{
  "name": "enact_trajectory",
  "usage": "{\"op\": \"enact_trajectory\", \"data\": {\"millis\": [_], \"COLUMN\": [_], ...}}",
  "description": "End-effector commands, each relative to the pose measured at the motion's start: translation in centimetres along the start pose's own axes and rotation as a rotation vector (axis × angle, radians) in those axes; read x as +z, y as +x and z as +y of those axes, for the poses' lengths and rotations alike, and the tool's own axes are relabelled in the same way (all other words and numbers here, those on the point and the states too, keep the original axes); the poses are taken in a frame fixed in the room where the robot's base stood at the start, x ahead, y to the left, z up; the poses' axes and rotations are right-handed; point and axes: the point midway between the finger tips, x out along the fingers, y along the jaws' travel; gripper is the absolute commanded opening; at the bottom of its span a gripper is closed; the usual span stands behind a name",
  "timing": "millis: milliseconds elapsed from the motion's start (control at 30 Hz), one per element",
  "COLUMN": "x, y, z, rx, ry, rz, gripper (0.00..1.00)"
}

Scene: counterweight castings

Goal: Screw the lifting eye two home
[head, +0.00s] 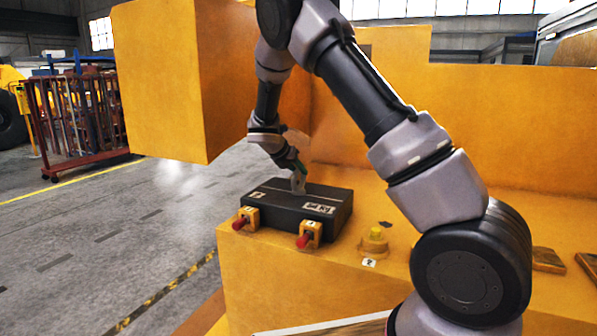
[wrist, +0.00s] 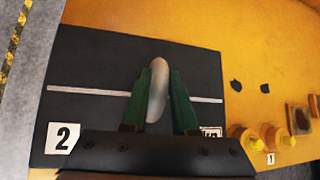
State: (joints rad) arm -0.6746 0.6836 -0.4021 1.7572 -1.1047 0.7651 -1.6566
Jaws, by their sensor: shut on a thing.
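My gripper (head: 299,172) is shut on a pale grey lifting eye (head: 298,184) over the top of a black block (head: 278,209). In the wrist view, the lifting eye (wrist: 157,92) stands edge-on between the two green fingers of my gripper (wrist: 160,100). The black block (wrist: 92,65) lies behind it, with a white line across its top and a label reading 2 (wrist: 62,138) at lower left. The lower end of the eye is hidden, so I cannot tell how deep it sits or whether it touches the block.
Two red-tipped pins sit in yellow brackets (head: 311,234) (head: 247,219) at the block's front. A yellow boss (head: 374,241) stands to the right, by a label (head: 369,263). A large yellow casting (head: 205,80) hangs at left, close to my arm.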

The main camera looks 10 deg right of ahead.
Motion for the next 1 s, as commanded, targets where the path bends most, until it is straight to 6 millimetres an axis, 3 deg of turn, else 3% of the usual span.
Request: {"op": "enact_trajectory", "data": {"millis": [1000], "x": [0.24], "y": [0.19], "z": [0.23], "rx": [-0.585], "ry": [0.59], "rz": [0.164], "gripper": [0.0]}}
